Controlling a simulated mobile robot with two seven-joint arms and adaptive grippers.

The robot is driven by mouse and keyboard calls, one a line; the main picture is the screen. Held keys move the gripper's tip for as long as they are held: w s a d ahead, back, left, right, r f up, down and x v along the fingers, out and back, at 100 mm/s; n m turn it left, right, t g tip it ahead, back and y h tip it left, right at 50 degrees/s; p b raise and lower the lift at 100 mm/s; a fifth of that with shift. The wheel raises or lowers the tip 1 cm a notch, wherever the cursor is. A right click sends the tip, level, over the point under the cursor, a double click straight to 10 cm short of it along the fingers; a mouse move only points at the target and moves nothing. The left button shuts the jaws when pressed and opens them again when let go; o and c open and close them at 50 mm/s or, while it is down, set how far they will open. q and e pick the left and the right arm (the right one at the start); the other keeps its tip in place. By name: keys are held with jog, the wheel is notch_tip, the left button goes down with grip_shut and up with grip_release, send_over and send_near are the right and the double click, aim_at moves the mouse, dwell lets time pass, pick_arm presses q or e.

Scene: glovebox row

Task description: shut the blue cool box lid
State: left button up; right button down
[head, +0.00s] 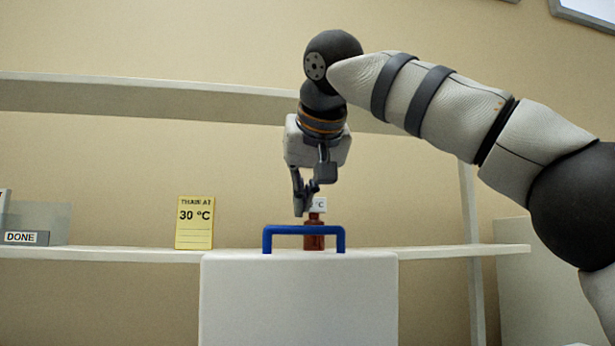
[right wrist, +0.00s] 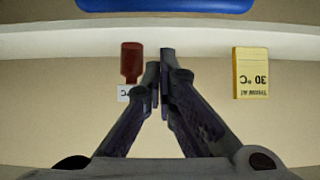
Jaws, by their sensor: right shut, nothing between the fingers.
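A white panel (head: 298,300) with a blue handle (head: 304,230) along its top edge stands at the bottom middle of the head view. It looks like part of the cool box, seen face on; I cannot tell whether it is the raised lid or the body. The handle's blue bar also shows at the top of the right wrist view (right wrist: 165,5). My right gripper (head: 301,208) points down above the handle, with its fingers shut and empty. They appear apart from the handle. In the right wrist view the fingertips (right wrist: 160,58) meet. My left gripper is out of view.
Behind the handle a red-brown bottle (head: 314,240) stands on a long white shelf (head: 130,255), with a small white °C tag (head: 319,204) by it. A yellow 30 °C card (head: 195,222) and a grey DONE bin (head: 28,238) are to the left.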

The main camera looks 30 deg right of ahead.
jog(key=shift+s+a+f, duration=0.25)
jog(key=shift+s+f, duration=0.7)
jog(key=shift+s, duration=0.15)
jog(key=shift+f, duration=0.15)
jog(key=shift+w, duration=0.1)
